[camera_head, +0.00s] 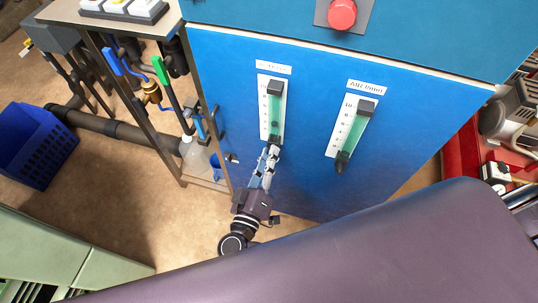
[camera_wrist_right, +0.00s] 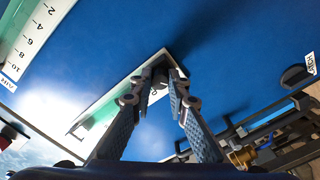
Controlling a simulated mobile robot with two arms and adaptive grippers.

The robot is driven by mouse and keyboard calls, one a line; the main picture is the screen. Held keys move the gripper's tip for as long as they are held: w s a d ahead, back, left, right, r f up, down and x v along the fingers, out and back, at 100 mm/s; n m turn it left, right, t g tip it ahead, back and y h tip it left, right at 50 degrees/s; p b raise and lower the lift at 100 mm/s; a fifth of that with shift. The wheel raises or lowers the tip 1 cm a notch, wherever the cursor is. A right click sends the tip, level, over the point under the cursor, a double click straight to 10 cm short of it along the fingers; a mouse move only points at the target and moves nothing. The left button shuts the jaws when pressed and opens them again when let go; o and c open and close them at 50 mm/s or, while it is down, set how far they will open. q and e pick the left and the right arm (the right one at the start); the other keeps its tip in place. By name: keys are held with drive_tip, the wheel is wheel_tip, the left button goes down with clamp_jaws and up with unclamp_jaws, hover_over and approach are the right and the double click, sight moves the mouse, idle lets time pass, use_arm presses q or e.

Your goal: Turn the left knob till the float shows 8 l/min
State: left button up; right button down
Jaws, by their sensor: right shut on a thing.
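The left flow meter (camera_head: 263,110) is a white scale plate with a green tube on the blue panel. A dark float (camera_head: 275,124) sits in the lower half of its tube; its exact reading is too small to tell. The left knob (camera_head: 277,145) is at the tube's lower end. My right gripper (camera_head: 270,153) comes up from below and is shut on this knob. In the right wrist view its two fingers (camera_wrist_right: 161,77) close around the knob, hiding most of it. My left gripper is not in view.
A second flow meter (camera_head: 344,126) with its own dark knob (camera_head: 343,161) is to the right on the blue panel (camera_head: 225,75). A red button (camera_head: 342,14) is above. A rack with green- and blue-handled valves (camera_head: 160,70) stands left. A blue crate (camera_head: 35,145) lies on the floor.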

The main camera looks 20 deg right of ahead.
drive_tip(key=shift+s+f+n+p, duration=0.1)
drive_tip(key=shift+n+p, duration=2)
drive_tip(key=shift+n, duration=4.65)
drive_tip(key=shift+f+n+p, duration=0.1)
drive_tip(key=shift+n+p, duration=2)
drive_tip(key=shift+n, duration=4.65)
drive_tip(key=c, duration=1.8)
unclamp_jaws()
drive_tip(key=shift+c, duration=0.2)
